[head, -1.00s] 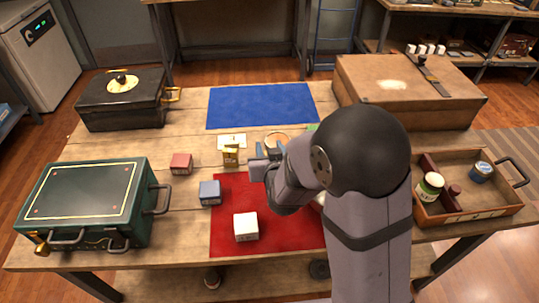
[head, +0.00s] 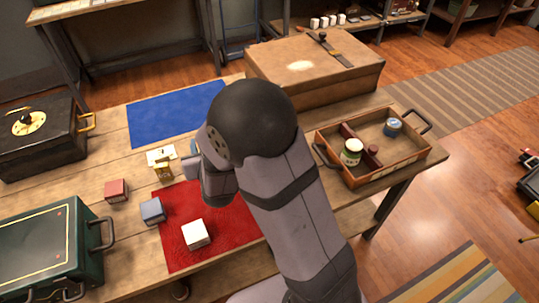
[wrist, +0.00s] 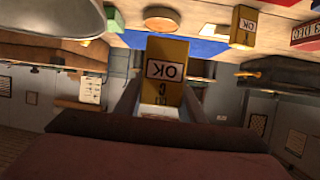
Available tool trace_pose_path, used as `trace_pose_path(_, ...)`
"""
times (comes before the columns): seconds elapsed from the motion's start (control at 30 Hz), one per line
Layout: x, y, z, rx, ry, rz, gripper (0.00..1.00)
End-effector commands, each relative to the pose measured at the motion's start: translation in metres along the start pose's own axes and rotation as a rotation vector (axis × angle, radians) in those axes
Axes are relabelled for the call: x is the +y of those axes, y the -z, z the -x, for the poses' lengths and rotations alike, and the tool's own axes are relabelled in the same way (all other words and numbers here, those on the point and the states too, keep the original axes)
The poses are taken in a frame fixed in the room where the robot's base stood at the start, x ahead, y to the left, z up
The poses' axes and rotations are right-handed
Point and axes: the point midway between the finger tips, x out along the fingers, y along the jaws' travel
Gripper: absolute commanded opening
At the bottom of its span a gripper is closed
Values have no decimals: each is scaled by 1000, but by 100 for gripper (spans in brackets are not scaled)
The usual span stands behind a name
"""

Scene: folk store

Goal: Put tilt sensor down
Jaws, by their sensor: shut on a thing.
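I take this box to be the tilt sensor. It stands out between the two fingers. In the head view my gripper (head: 193,165) is over the table beside the red mat (head: 222,219), and my arm hides the held box. A similar yellow box (head: 163,169) stands at a white card to the left of my gripper. It also shows in the wrist view (wrist: 243,27).
A white box (head: 196,234) is on the red mat. A blue-grey box (head: 152,210) and a red box (head: 116,190) are to its left. The blue mat (head: 175,112) looks bare. A wooden tray (head: 392,165) with jars and a large brown case (head: 310,72) are on the right.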

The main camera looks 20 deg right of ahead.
Motion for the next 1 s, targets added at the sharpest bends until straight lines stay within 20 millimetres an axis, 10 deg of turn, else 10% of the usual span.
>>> trace_pose_path(0.47, 105, 20, 4, 2, -528, -220, 12)
trace_pose_path(1.0, 193, -2, 84, 1, -1038, -431, 12)
